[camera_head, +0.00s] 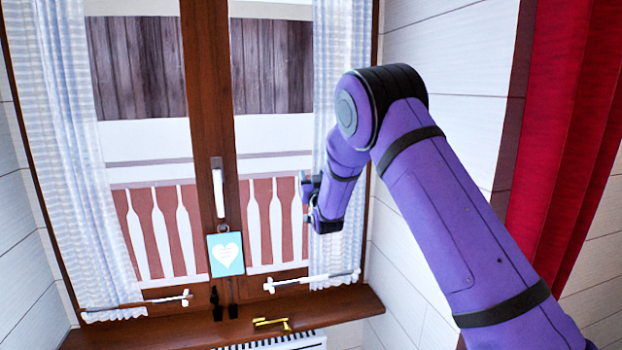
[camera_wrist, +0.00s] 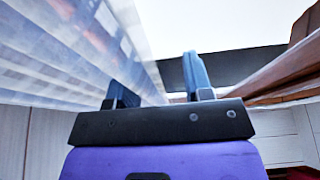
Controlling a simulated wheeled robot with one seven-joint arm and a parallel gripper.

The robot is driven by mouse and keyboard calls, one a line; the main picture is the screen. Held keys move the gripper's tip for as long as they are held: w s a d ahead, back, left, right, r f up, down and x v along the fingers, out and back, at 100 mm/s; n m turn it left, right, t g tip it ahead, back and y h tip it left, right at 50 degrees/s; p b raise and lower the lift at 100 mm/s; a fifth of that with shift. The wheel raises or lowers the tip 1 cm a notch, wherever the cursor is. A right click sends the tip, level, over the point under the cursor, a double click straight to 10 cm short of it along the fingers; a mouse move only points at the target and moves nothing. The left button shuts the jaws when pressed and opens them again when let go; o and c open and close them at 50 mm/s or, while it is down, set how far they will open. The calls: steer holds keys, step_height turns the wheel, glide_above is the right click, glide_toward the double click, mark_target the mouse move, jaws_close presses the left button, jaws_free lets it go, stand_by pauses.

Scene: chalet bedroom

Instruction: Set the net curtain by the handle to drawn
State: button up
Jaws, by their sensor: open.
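Two sheer white net curtains hang at the window, a left one (camera_head: 65,150) and a right one (camera_head: 335,90). Both are gathered at the sides, with bare glass between them. A thin white rod (camera_head: 310,281) with a knobbed end lies at the foot of the right curtain, and a similar rod (camera_head: 140,302) at the foot of the left one. My gripper (camera_head: 308,195) is in front of the right curtain's left edge, partly hidden by my wrist. In the wrist view its fingers (camera_wrist: 155,80) are apart and empty, with pale striped fabric (camera_wrist: 65,50) at left. I cannot tell whether they touch it.
A wooden window post with a white window handle (camera_head: 218,190) stands mid-window. A blue heart sign (camera_head: 226,254) hangs below it. A brass object (camera_head: 271,323) lies on the wooden sill (camera_head: 340,303), above a white radiator (camera_head: 285,341). A red curtain (camera_head: 570,130) hangs at right.

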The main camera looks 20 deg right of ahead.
jaws_close()
steer(key=a, duration=1.6)
jaws_free()
steer(key=v, duration=1.1)
steer(key=shift+w, duration=0.1)
